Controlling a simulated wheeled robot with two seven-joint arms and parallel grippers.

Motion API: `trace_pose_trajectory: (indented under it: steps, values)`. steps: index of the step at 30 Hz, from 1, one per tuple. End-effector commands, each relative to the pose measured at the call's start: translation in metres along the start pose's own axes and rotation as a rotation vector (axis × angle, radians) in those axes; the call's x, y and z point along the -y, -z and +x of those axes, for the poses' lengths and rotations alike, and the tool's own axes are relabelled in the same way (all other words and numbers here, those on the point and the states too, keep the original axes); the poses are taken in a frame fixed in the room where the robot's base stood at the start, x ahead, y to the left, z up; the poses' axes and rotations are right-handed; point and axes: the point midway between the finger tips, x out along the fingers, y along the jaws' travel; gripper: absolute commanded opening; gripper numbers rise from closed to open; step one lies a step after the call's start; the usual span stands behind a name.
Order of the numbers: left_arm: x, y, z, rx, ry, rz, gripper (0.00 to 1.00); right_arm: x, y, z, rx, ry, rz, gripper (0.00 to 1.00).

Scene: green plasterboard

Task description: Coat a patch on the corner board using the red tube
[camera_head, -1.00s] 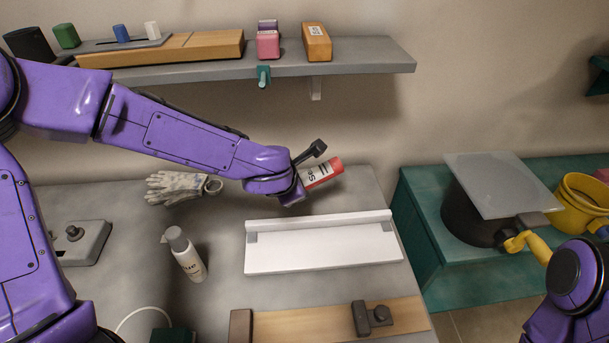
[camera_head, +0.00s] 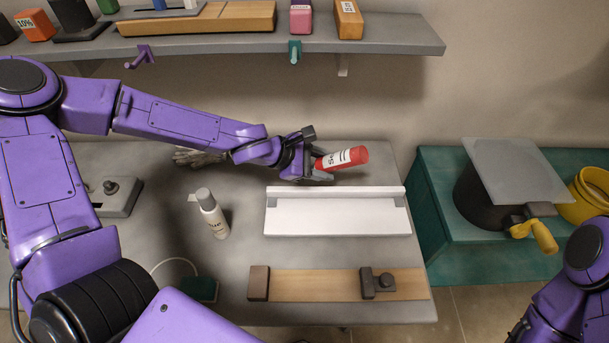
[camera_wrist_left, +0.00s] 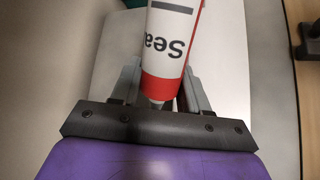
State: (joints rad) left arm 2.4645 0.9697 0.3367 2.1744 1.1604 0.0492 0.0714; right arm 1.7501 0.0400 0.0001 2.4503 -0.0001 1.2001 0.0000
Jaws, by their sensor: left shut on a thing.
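The red tube (camera_head: 345,158), red with a white label, is held tilted in my left gripper (camera_head: 318,172), above the back edge of the corner board. In the left wrist view the tube (camera_wrist_left: 170,45) lies between the two grey fingers of my left gripper (camera_wrist_left: 160,85), its end near the palm. The corner board (camera_head: 335,219) is a white L-shaped piece with a flat base and a low back wall, lying on the grey table. It also shows pale behind the tube in the left wrist view (camera_wrist_left: 222,55). My right arm is at the lower right; its gripper is out of the picture.
A glove (camera_head: 198,158) lies behind. A shelf (camera_head: 390,42) runs above. A teal bench (camera_head: 440,215) with a covered black bucket (camera_head: 482,205) stands right.

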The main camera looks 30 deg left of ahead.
Motion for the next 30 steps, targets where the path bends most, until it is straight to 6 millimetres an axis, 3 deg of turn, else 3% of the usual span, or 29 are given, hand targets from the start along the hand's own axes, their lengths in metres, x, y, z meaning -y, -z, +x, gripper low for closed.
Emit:
trace_pose_trajectory:
  steps: [8, 18, 23, 30]
  values:
    - [0.011, -0.003, -0.012, 0.127, 0.093, 0.041, 0.00, -0.001, 0.005, -0.012, 0.000, 0.000, 0.000, 0.43]
    - [0.044, -0.004, -0.053, 0.385, 0.295, 0.076, 0.00, -0.003, 0.013, -0.031, 0.000, 0.000, 0.000, 0.43]
    - [0.052, 0.005, -0.049, 0.405, 0.311, 0.078, 0.00, -0.002, 0.008, -0.019, 0.000, 0.000, 0.000, 0.43]
    - [0.065, 0.029, -0.029, 0.404, 0.309, 0.079, 0.00, 0.001, -0.006, 0.014, 0.000, 0.000, 0.000, 0.43]
